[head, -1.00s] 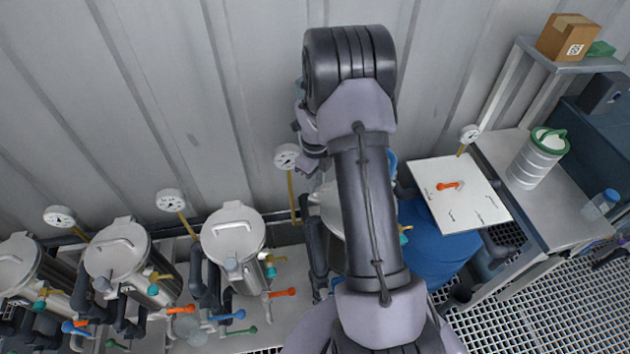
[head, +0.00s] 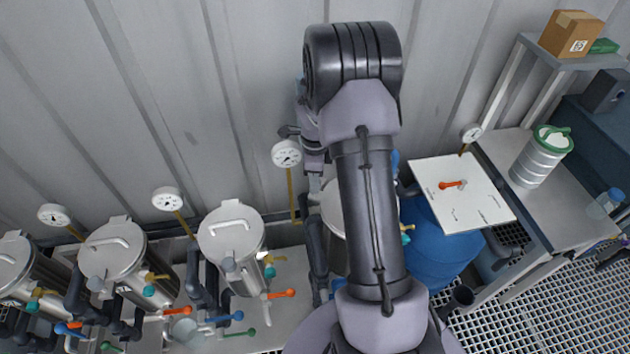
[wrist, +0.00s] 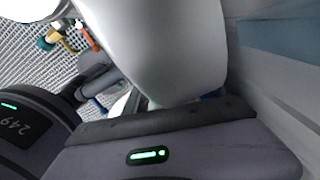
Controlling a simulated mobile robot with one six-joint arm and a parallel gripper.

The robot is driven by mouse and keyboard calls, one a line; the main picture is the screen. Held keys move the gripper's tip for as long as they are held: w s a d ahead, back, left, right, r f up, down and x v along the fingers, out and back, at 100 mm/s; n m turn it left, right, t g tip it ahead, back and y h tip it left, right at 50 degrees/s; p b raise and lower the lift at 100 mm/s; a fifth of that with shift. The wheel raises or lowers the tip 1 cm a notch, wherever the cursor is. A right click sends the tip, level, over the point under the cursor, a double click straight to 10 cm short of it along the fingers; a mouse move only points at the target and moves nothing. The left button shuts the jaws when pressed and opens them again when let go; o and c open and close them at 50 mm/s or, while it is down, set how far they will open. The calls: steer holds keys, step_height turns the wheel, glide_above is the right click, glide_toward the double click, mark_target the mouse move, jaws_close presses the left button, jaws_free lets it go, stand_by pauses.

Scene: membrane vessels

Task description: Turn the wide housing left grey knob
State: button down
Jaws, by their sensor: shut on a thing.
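The wide housing (head: 333,208) is a pale, lidded vessel, mostly hidden behind my arm in the head view. In the wrist view its smooth pale side (wrist: 165,45) fills the top middle, close to my gripper. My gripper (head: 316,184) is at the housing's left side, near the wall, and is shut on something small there. The left grey knob is hidden at the jaws, so its angle cannot be seen. The fingertips do not show clearly in the wrist view.
Several steel vessels (head: 231,240) with coloured valve handles stand to the left. A gauge (head: 286,154) on a brass stem is just left of my gripper. A blue drum (head: 440,250) and a white board (head: 462,195) are to the right. The corrugated wall is close behind.

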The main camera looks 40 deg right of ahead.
steer(key=shift+n, duration=1.1)
steer(key=c, duration=1.1)
jaws_free()
steer(key=shift+o, duration=0.2)
steer(key=shift+r, duration=0.1)
step_height(320, 180, up, 17)
steer(key=p, duration=0.3)
steer(key=shift+r, duration=0.15)
